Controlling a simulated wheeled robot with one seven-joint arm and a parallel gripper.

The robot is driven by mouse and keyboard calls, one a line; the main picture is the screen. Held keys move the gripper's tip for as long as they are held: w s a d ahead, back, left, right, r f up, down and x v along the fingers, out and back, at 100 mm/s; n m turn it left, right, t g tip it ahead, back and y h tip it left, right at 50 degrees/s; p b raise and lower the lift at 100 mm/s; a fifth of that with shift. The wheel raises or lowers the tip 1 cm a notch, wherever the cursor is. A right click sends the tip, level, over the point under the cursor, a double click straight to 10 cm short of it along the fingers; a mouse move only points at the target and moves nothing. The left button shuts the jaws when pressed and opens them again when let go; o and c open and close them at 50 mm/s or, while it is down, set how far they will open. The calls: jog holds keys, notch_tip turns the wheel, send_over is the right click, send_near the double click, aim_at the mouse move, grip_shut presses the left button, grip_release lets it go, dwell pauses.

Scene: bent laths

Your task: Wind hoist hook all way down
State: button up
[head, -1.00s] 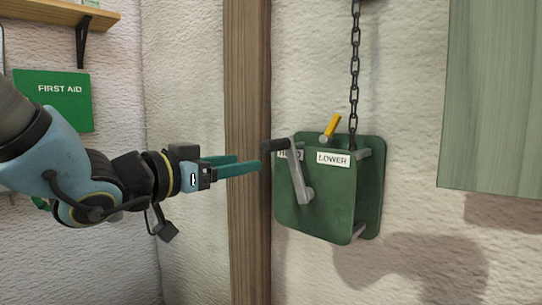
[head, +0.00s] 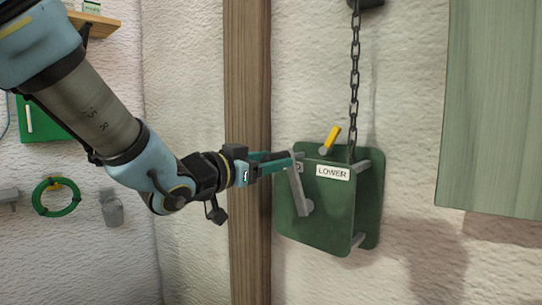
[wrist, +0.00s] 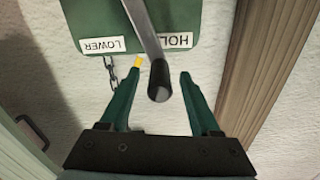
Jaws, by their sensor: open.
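The green hoist box (head: 325,215) is on the wall, with a LOWER label (head: 333,172) and a HOLD label that is partly covered in the head view but shows in the wrist view (wrist: 174,41). Its grey crank arm (head: 299,192) points up, with a black grip at its end (wrist: 159,82). My gripper (head: 290,157) is open, its teal fingers on either side of the black grip, not closed on it. The yellow lever (head: 332,138) on top leans right, toward the LOWER side. A dark chain (head: 354,80) rises from the box. The hook is not in view.
A wooden post (head: 250,240) stands just left of the box, behind my gripper. A pale green panel (head: 495,110) is at the right. A green first aid box (head: 35,115) and a green coil (head: 55,197) are at the far left.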

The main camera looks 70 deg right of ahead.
jog(key=shift+d, duration=0.1)
grip_shut()
dwell(0.5)
dwell(0.9)
